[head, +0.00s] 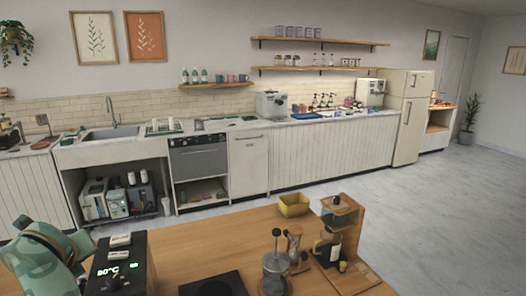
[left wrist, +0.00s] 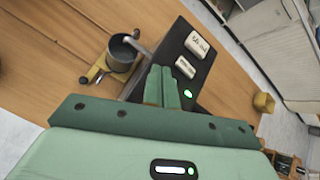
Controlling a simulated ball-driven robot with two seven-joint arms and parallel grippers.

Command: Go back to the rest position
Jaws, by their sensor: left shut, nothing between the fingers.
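In the left wrist view my left gripper (left wrist: 162,88) is shut, its two green fingers together with nothing between them. The fingers appear over or close beside the black espresso machine (left wrist: 188,50), which carries two pale labelled blocks and a green light; I cannot tell whether they touch it. In the head view my green left arm comes in at the lower left, beside the same machine (head: 118,268) with its "80°C" display; its fingertips cannot be made out there. My right gripper is in neither view.
A dark pot on a yellow holder (left wrist: 122,52) stands beside the machine. Open floor (head: 440,215) lies to the right.

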